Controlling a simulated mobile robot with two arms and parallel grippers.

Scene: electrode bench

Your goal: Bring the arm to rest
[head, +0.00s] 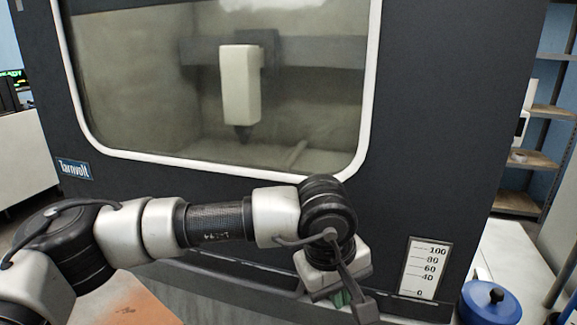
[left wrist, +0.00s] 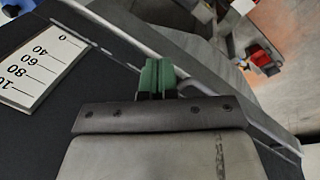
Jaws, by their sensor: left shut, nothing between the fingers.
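My left arm reaches across the front of the dark machine (head: 440,120) from the left. Its gripper (head: 342,299) points down near the machine's lower front edge, to the left of the scale plate, and is mostly hidden behind its own wrist in the head view. In the left wrist view the two green fingertips (left wrist: 157,76) are together with nothing between them. My right gripper is not in view.
A white scale plate (head: 422,268) is on the machine front and also shows in the left wrist view (left wrist: 40,66). A blue lidded pot (head: 490,304) stands at the lower right. Shelves (head: 540,158) stand behind. The machine window (head: 310,100) is closed.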

